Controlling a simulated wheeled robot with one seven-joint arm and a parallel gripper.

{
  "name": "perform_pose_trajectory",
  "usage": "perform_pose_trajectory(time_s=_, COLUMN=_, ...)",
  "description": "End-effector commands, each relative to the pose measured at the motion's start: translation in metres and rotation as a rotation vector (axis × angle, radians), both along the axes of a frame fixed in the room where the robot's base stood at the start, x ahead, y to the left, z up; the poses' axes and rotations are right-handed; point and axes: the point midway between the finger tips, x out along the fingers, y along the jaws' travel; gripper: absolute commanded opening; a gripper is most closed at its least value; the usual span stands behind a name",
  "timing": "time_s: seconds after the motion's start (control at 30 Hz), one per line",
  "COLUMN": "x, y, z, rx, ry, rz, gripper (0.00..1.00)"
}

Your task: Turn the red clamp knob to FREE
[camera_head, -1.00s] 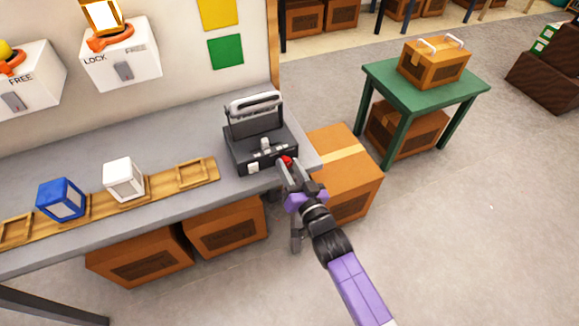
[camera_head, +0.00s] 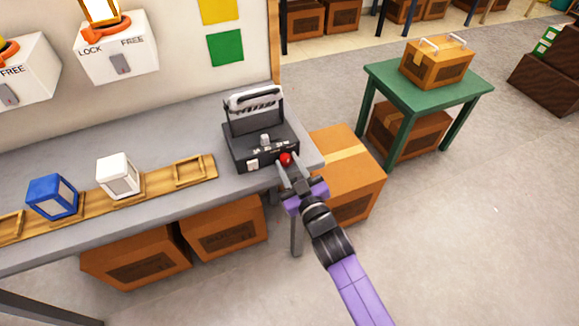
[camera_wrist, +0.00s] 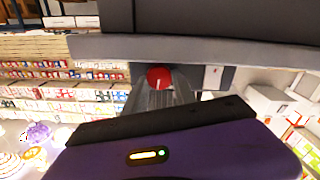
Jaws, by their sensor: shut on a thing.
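The red clamp knob (camera_head: 285,159) is on the front right of a dark grey device (camera_head: 240,146) with a raised handle frame, near the bench's right end. My gripper (camera_head: 289,170) reaches it from the front. The fingers are shut on the knob, one on each side. In the wrist view the red knob (camera_wrist: 159,77) shows between the fingertips of my gripper (camera_wrist: 160,92), with a light line on its face. The device's front carries small light marks that are too small to read here.
A white cube (camera_head: 117,176) and a blue cube (camera_head: 52,196) sit on a wooden strip on the grey bench (camera_head: 150,228). White LOCK/FREE switch boxes (camera_head: 116,50) are on the wall. Cardboard boxes (camera_head: 345,170) stand by the bench, and a green table (camera_head: 430,88) is at right.

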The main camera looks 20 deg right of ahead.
Motion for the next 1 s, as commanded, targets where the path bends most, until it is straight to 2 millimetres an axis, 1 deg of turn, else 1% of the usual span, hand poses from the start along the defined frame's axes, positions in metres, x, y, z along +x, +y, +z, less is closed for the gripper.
perform_pose_trajectory(time_s=0.2, x=-0.0002, y=0.001, z=-0.0012, rx=-0.143, ry=0.001, rz=0.001, gripper=0.0)
perform_pose_trajectory(time_s=0.4, x=-0.0002, y=0.0009, z=-0.0011, rx=-0.225, ry=0.001, rz=0.0, gripper=0.0)
perform_pose_trajectory(time_s=0.63, x=-0.0002, y=0.0014, z=-0.0009, rx=-0.264, ry=0.001, rz=0.001, gripper=0.0)
perform_pose_trajectory(time_s=1.0, x=-0.0002, y=0.0015, z=-0.0008, rx=-0.267, ry=0.001, rz=0.001, gripper=0.0)
